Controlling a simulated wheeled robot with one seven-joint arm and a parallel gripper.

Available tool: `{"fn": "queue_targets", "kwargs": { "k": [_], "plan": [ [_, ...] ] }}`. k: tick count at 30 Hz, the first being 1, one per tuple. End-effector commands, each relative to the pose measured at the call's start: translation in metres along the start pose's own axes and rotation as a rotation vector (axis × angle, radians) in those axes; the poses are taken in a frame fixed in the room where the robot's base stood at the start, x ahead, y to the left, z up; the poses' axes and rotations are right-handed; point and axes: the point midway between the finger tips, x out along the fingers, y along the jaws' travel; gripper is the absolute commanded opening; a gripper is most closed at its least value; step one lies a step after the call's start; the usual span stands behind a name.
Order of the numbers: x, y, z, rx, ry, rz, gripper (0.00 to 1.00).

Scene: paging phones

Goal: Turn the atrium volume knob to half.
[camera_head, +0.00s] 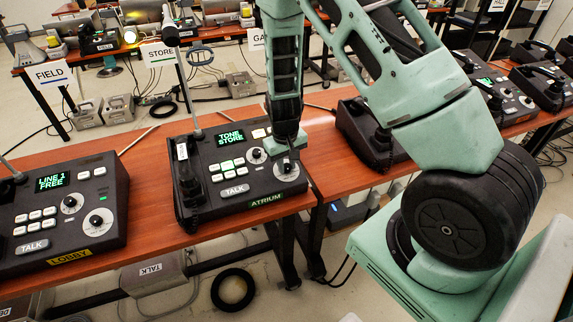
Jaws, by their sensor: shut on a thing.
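The atrium phone (236,172) is a dark console on the wooden table, with a green ATRIUM label (266,200) on its front edge. Its screen (231,138) reads TONE STORE. It has two round silver-and-black knobs on its right side. The upper knob (257,156) is in plain view. The lower knob (286,172) is partly under my gripper (287,158). My gripper points down from above and is shut at the lower knob; its fingertips are small and partly hidden, and the knob's exact pointer angle is hard to read.
The lobby phone (62,215) stands to the left, its screen reading LINE 1 FREE. Another phone (372,135) stands right of the atrium phone, partly behind my arm. FIELD (49,74) and STORE (158,53) signs rise behind. Bare table (150,170) lies between the lobby and atrium phones.

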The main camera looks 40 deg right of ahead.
Motion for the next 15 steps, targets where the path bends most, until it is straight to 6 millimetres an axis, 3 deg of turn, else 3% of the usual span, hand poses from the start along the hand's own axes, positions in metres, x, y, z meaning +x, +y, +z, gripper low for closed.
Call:
{"fn": "queue_targets", "kwargs": {
  "k": [15],
  "plan": [
    [-0.0003,0.0011,-0.0004,0.212,-0.006,-0.046,0.01]
  ]
}}
